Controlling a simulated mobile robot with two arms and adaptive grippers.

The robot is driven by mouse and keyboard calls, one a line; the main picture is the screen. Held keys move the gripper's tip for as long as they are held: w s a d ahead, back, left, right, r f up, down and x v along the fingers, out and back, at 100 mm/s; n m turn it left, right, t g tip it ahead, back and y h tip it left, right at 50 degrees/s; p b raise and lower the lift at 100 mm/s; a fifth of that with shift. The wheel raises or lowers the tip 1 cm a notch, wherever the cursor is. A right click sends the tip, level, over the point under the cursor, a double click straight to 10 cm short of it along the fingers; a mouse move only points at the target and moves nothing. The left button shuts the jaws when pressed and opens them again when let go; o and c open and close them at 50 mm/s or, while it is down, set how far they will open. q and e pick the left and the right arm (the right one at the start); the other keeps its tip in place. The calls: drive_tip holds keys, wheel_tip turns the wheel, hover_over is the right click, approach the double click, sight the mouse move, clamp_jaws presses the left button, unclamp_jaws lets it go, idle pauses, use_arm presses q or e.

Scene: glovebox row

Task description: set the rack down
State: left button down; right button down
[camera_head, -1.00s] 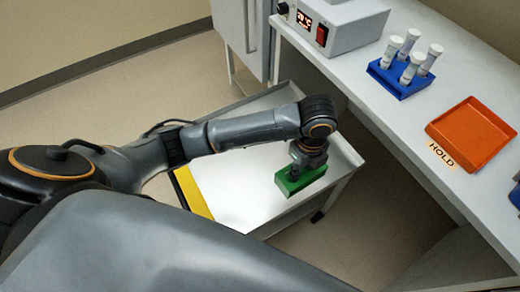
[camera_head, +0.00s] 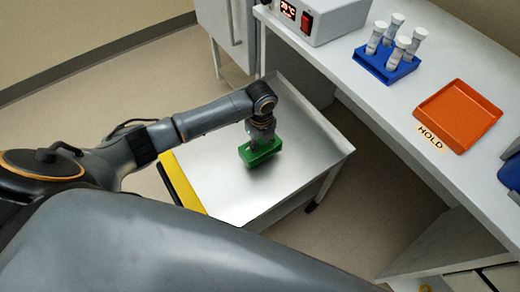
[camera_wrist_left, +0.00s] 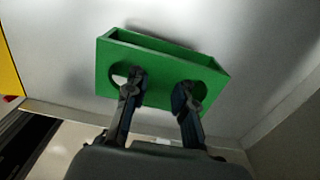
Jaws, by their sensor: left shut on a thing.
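The green rack (camera_head: 260,151) is empty and hangs from my left gripper (camera_head: 262,140) over the metal top of the cart (camera_head: 225,190). In the left wrist view the rack (camera_wrist_left: 160,72) shows an open top and two round holes in its near face. The fingers of my left gripper (camera_wrist_left: 158,97) are at this face and closed on the rack. A dark shadow lies beside the rack on the cart top. I cannot tell whether its underside touches the surface. My right gripper is in neither view.
The bench (camera_head: 345,78) at right carries a blue rack (camera_head: 385,66) with several capped tubes, an orange tray (camera_head: 458,115) by a HOLD label (camera_head: 430,137), and a grey device (camera_head: 320,20). A yellow strip (camera_head: 183,185) edges the cart. The cart top around the green rack is clear.

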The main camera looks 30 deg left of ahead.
sight(260, 146)
use_arm(q)
drive_tip(key=shift+f, duration=1.6)
drive_tip(key=shift+f, duration=0.1)
drive_tip(key=c, duration=1.1)
unclamp_jaws()
wheel_tip(260, 146, up, 12)
drive_tip(key=shift+r+p, duration=0.15)
drive_tip(key=shift+p, duration=0.25)
